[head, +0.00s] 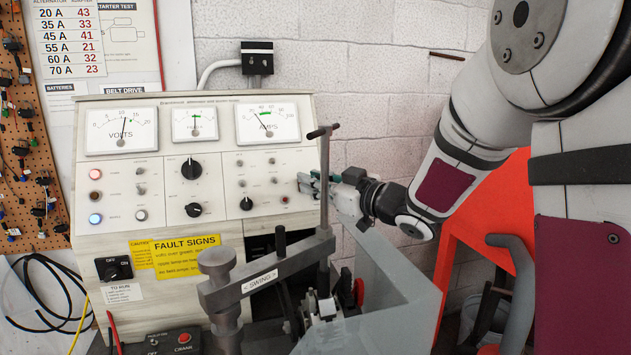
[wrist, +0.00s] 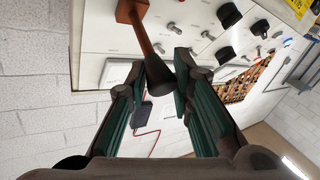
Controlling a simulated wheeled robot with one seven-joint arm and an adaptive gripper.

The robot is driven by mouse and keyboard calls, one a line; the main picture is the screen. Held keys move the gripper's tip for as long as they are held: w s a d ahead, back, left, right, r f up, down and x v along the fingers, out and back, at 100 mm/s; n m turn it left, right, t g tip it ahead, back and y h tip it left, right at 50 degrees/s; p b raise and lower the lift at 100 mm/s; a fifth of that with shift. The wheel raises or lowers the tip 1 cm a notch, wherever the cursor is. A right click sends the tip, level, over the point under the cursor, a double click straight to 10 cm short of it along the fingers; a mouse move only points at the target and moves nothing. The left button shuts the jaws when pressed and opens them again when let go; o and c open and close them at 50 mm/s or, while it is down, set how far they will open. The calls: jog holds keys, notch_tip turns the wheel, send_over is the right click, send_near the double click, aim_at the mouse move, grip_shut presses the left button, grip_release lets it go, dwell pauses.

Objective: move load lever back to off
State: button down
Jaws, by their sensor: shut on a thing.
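The load lever (wrist: 143,38) shows in the wrist view as a brown arm running from a copper-coloured block (wrist: 130,10) on the pale panel to a dark, flared grip (wrist: 160,76). My gripper (wrist: 158,82) has its green-padded fingers on either side of that grip, shut on it. In the head view my gripper (head: 312,185) is at the right edge of the test bench panel (head: 225,135), and it hides most of the lever there. I cannot tell the lever's exact angle. The amps meter (head: 267,124) has its needle left of upright.
A grey swing clamp (head: 255,283) with a tall T-handled rod (head: 324,180) stands in front of the panel, close to my gripper. An orange frame (head: 480,220) is at the right. A yellow fault-signs label (head: 187,255) is low on the panel.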

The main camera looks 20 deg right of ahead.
jog(key=shift+a+r+p, duration=0.1)
jog(key=shift+r+p, duration=0.15)
jog(key=shift+p, duration=0.55)
jog(key=r+g+p, duration=0.1)
jog(key=p, duration=0.2)
jog(key=shift+w+m+h, duration=0.1)
jog(key=shift+m+h, duration=0.3)
jog(key=r+g+p, duration=0.1)
jog(key=p, duration=0.2)
jog(key=shift+w+m, duration=0.3)
jog(key=shift+w, duration=0.1)
jog(key=shift+w+r+p, duration=0.85)
jog(key=shift+w+p, duration=0.1)
jog(key=shift+p, duration=0.1)
jog(key=shift+w+r, duration=0.2)
jog(key=shift+w, duration=0.3)
jog(key=shift+h, duration=0.3)
jog(key=shift+w+d, duration=0.1)
jog(key=shift+d, duration=0.1)
jog(key=c, duration=1.4)
grip_release()
